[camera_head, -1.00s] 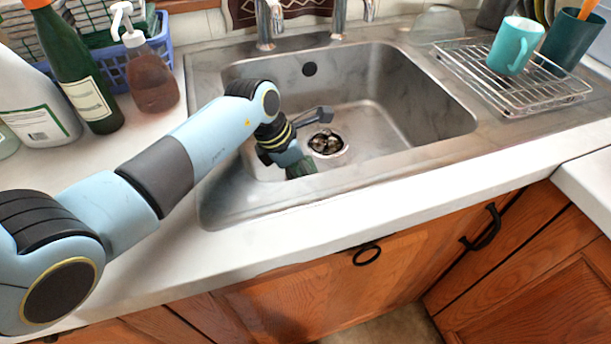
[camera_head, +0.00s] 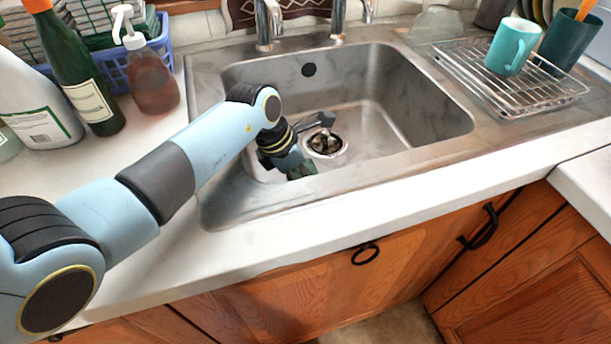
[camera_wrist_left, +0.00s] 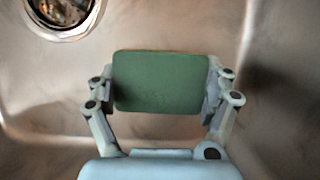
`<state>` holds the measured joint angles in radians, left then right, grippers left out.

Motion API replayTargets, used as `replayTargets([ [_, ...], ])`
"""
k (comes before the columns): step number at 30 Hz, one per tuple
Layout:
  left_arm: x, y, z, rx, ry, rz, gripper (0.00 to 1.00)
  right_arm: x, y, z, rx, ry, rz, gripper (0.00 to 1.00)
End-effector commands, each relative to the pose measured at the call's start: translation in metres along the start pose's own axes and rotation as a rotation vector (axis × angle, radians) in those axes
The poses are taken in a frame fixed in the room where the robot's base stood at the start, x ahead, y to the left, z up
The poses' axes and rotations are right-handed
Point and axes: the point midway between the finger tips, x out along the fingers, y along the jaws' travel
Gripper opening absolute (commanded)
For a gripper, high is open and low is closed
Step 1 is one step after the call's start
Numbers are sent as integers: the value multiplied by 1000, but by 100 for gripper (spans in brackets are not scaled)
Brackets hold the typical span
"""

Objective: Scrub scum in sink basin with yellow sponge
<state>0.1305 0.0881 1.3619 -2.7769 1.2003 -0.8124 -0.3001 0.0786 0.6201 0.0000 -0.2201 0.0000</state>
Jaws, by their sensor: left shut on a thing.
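My left gripper (camera_head: 290,168) is low inside the sink basin (camera_head: 420,105), near its front left part. In the left wrist view my left gripper (camera_wrist_left: 160,88) is shut on a sponge (camera_wrist_left: 160,82). The sponge shows a green face, with only a thin yellowish-brown line along its top edge. In the head view the sponge (camera_head: 303,170) is a small dark green patch, partly hidden by the gripper. Whether it touches the basin floor I cannot tell. Faint darker smudges mark the basin. My right gripper is not in view.
The drain (camera_head: 324,144) lies just right of the gripper. Taps (camera_head: 268,22) stand behind the basin. A soap bottle (camera_head: 150,78), green bottle (camera_head: 82,75) and white bottle (camera_head: 35,105) stand at left. A wire rack (camera_head: 510,78) with a teal mug (camera_head: 511,46) is at right.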

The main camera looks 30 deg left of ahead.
Motion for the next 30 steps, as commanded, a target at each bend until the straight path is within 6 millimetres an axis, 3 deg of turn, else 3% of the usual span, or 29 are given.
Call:
replayTargets([
  [21,-73,0,30,0,-1,0,47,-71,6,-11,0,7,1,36],
  [30,-77,0,32,0,0,0,47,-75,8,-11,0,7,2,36],
])
